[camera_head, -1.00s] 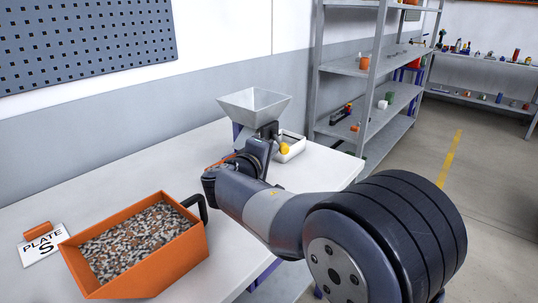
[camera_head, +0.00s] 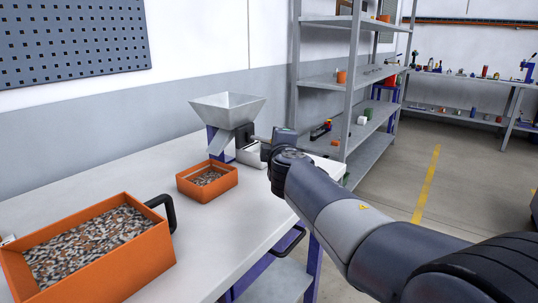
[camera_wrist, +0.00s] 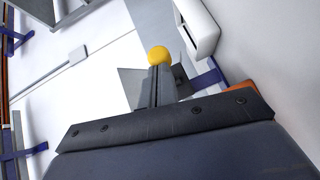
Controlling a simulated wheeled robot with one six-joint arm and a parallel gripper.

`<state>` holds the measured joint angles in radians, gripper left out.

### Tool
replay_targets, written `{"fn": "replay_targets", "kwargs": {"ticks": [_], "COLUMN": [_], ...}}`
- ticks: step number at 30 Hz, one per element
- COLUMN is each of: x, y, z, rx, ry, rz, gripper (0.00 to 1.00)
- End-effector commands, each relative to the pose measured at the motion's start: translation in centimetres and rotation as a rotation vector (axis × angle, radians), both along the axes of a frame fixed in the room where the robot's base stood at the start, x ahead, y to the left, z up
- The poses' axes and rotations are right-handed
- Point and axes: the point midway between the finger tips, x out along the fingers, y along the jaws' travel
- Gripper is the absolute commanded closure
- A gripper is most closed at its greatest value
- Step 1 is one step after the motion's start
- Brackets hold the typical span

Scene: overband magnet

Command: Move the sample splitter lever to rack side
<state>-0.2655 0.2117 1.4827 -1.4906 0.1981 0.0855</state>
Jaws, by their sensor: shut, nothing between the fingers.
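The sample splitter stands at the back of the table, with a grey funnel hopper (camera_head: 228,108) above a sloping chute on a blue stand. The lever's yellow knob (camera_wrist: 158,54) shows in the wrist view, right at the tips of my gripper (camera_wrist: 157,72). Whether they touch I cannot tell. My gripper's fingers are shut with nothing between them. In the head view my gripper (camera_head: 250,137) is beside the splitter's right side, and the knob is hidden there. The lever's shaft does not show clearly.
A small orange tray (camera_head: 228,186) of grains sits left of the splitter's foot. A large orange bin (camera_head: 150,262) of grains with a black handle is at the front left. A white container (camera_wrist: 205,38) is close beside the knob. A grey rack (camera_head: 348,95) stands right of the table.

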Motion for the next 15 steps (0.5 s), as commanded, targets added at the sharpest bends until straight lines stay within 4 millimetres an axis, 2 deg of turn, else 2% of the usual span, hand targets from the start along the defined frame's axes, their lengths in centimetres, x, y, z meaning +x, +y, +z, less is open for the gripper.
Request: {"fn": "replay_targets", "kwargs": {"ticks": [6, 15], "x": [1.6, 3.2], "y": [-1.6, -2.7], "z": [-0.1, -0.1], "rx": [0.0, -0.001], "ry": [0.002, 0.002], "rz": [-0.004, -0.003], "gripper": [1.0, 1.0]}}
